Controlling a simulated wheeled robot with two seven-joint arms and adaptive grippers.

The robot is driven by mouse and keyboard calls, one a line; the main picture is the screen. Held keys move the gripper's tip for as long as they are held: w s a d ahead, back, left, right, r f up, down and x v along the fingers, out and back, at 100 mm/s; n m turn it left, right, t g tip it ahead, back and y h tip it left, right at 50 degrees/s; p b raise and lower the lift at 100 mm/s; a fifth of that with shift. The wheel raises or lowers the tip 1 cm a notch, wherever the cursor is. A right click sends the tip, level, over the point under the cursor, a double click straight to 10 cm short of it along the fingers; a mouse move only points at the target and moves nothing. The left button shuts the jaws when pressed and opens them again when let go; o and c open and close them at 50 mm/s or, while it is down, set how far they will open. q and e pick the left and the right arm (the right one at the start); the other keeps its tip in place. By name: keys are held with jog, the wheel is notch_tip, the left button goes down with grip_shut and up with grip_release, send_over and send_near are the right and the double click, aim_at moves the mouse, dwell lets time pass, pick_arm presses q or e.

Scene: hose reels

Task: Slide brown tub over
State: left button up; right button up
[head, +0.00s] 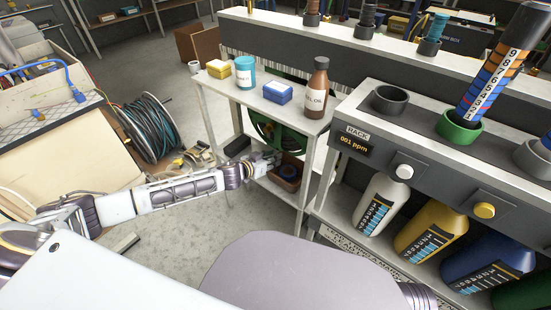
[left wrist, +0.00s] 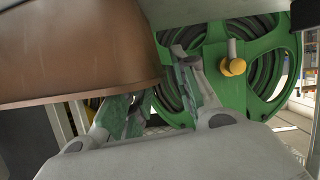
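The brown tub (head: 287,177) sits on the lower shelf of a small white table, at its right end. In the head view my left gripper (head: 268,160) reaches in at the tub's left, and part of the tub is hidden behind it. In the left wrist view the tub's brown wall (left wrist: 75,50) fills the upper left, close to the fingers. My left gripper (left wrist: 155,82) shows two fingers apart, with nothing clearly held between them. I cannot tell whether a finger touches the tub. My right gripper is not in view.
A green hose reel (left wrist: 275,45) with a yellow knob (left wrist: 233,67) stands just behind the fingers. A rack (head: 415,165) with bottles stands to the right.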

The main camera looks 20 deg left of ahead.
pick_arm(q)
jog(key=shift+x, duration=1.05)
grip_shut()
